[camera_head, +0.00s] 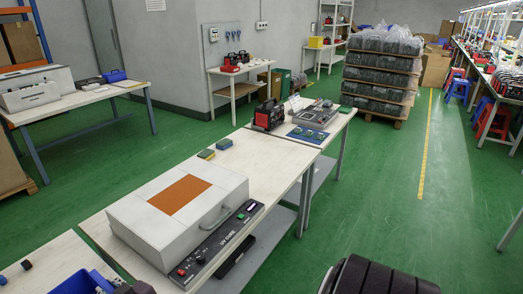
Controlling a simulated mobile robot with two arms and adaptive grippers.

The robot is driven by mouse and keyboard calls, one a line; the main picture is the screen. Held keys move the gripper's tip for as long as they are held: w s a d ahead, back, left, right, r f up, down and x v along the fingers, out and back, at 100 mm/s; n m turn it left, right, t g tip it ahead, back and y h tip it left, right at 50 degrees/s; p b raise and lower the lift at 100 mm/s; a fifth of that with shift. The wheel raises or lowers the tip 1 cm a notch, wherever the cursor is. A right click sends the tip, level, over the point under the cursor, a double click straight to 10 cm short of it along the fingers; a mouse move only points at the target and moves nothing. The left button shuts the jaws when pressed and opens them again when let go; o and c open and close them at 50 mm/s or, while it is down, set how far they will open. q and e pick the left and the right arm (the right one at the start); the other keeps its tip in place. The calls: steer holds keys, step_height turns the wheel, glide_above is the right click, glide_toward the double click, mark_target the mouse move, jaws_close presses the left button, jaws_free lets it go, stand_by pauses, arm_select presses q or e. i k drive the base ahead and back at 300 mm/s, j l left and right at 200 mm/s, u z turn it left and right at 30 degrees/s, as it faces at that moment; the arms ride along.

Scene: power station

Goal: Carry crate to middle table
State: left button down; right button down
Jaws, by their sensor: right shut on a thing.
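A blue crate (80,284) shows at the bottom left, cut off by the lower edge of the picture. Small dark parts show at its right side. My right gripper (132,287) is a dark shape at the crate's right edge, mostly below the picture, and it is shut on the crate. Its fingertips are hard to make out. The middle table (288,168) is long and white-topped and runs away from me. My left gripper is not in view.
A white UV curing box (180,205) with a black control panel (218,242) fills the table's near end. A red-black device (268,116), instrument (314,112) and blue mat (307,134) stand at its far end.

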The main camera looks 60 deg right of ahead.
mark_target(265, 162)
steer(key=k+l+z, duration=0.2)
steer(key=k, duration=0.6)
steer(key=z, duration=2.15)
steer(key=i+j+z, duration=0.15)
steer(key=i+j, duration=1.15)
steer(key=i, duration=0.2)
steer(key=i+j, duration=0.4)
steer(key=i, duration=0.2)
steer(key=i+u, duration=0.55)
steer(key=u, duration=0.4)
steer(key=k+l, duration=0.05)
